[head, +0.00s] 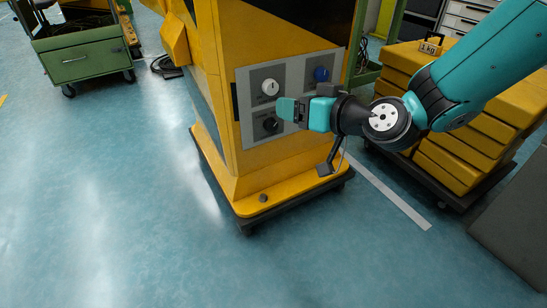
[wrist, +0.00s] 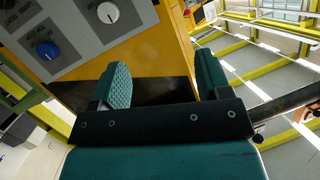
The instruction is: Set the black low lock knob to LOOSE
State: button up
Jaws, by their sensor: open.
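The black low lock knob (head: 271,124) sits low on the grey panel (head: 248,84) of the yellow cabinet, below a white knob (head: 270,87). Its pointer and label are too small to read. My gripper (head: 303,110) is open and empty in front of the panel's lower part, just right of the black knob in the head view. In the wrist view its two teal fingers (wrist: 163,66) stand apart with nothing between them. The white knob (wrist: 108,12) and the blue knob (wrist: 47,50) show there at the upper left; I cannot make out the black knob in that view.
The blue knob (head: 321,73) is at the panel's upper right. The yellow cabinet (head: 285,182) stands on a dark wheeled base. Yellow weights (head: 452,160) are stacked at the right, and a green cart (head: 84,62) stands at the far left. The floor at front left is clear.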

jog(key=w+d+f+m+t+h+b, duration=0.1)
jog(key=w+f+t+b, duration=0.2)
jog(key=f+b, duration=0.5)
jog(key=w+d+f+m+t+h+b, duration=0.15)
jog(key=f+b, duration=0.25)
jog(key=f, duration=0.8)
jog(key=p, duration=0.7)
send_near(272, 127)
jog(key=shift+m+t, duration=0.25)
jog(key=shift+t, duration=0.2)
jog(key=b+x, duration=0.1)
jog(key=x, duration=0.2)
jog(key=b+x, duration=0.1)
jog(key=x, duration=0.1)
jog(key=f+b+x, duration=0.1)
jog(key=x, duration=0.2)
jog(key=shift+w+a, duration=0.2)
jog(key=shift+w, duration=0.05)
jog(key=shift+w+a+r+b, duration=0.15)
jog(key=shift+w+a+b, duration=0.05)
jog(key=shift+w+b, duration=0.1)
jog(key=c, duration=0.9)
